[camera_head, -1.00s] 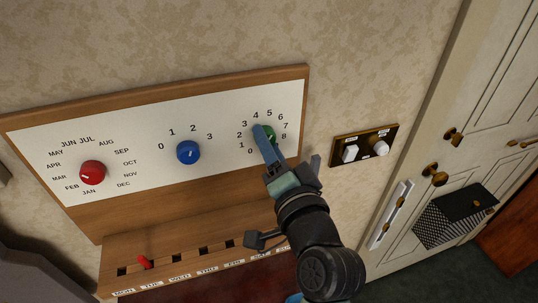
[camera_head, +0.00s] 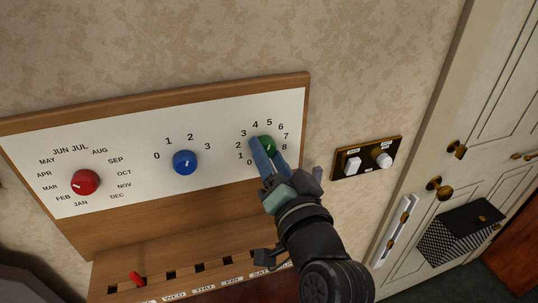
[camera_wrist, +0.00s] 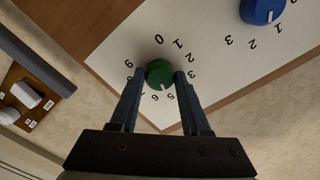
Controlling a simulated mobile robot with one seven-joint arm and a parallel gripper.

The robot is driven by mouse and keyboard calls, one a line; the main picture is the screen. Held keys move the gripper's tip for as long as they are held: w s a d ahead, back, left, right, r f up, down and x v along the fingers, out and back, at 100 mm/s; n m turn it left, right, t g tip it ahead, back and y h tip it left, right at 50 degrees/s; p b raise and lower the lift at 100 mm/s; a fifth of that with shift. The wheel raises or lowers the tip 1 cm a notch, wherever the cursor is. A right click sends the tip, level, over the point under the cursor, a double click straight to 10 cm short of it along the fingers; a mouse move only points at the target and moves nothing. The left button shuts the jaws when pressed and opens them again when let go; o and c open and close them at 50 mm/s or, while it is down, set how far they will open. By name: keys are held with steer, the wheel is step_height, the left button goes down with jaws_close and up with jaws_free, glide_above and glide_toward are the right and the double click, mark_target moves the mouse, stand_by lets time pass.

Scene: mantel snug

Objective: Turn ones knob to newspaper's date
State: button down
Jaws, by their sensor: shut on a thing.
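The green ones knob (camera_head: 267,143) sits at the right of the white calendar panel (camera_head: 120,140), inside a ring of digits. It also shows in the wrist view (camera_wrist: 158,73), where its white mark points toward about the 5. My gripper (camera_head: 265,152) is shut on the green knob, one finger on each side. In the wrist view my fingers (camera_wrist: 160,78) flank the knob. The red month knob (camera_head: 85,182) is at the left. No newspaper shows.
A wooden ledge (camera_head: 120,261) below the panel has day slots, with a red peg (camera_head: 136,278) in one at the left. A switch plate (camera_head: 367,158) is on the wall just right of the panel. A white door (camera_head: 480,110) stands further right with a checkered box (camera_head: 460,233).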

steer(key=shift+c, duration=1.8)
jaws_free()
steer(key=shift+s+d+f, duration=0.1)
steer(key=shift+s+d, duration=0.15)
steer(key=shift+s, duration=0.25)
steer(key=b+v, duration=0.3)
steer(key=v, duration=0.8)
steer(key=shift+s, duration=0.4)
step_height(320, 180, up, 15)
steer(key=w+a+n+t+h, duration=0.1)
steer(key=w+n+t+h, duration=0.2)
steer(key=t, duration=0.2)
steer(key=s+a+r+n+t+h, duration=0.1)
steer(key=s+r+t, duration=0.1)
steer(key=r, duration=0.5)
steer(key=s+a+r+n+t+h, duration=0.1)
steer(key=s+r+t, duration=0.2)
steer(key=r, duration=0.4)
steer(key=shift+s+a+r+h, duration=0.2)
steer(key=shift+a+r+h, duration=0.1)
steer(key=shift+a, duration=0.1)
